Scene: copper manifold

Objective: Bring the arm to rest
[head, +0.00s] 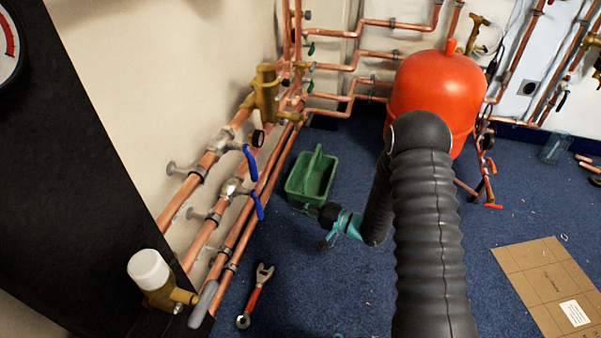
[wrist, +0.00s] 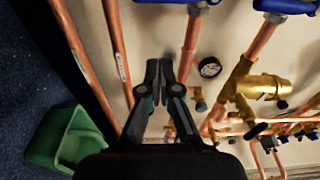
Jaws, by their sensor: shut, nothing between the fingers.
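My gripper (wrist: 159,68) is shut and empty in the wrist view, its two dark fingers together in front of the copper pipes and pale wall. In the head view my gripper (head: 314,210) shows small, with teal parts behind it, at the end of my black ribbed arm. There it overlaps the near edge of the green tote (head: 294,186); I cannot tell whether they touch. The arm reaches forward and bends down to the left, in front of the red tank.
Copper pipes (head: 200,242) with blue lever valves (head: 249,160) run along the left wall. A red tank (head: 436,88) stands at the back. A red-handled wrench (head: 254,298) and flat cardboard (head: 545,283) lie on the floor. Blue carpet (head: 330,285) is clear in the middle.

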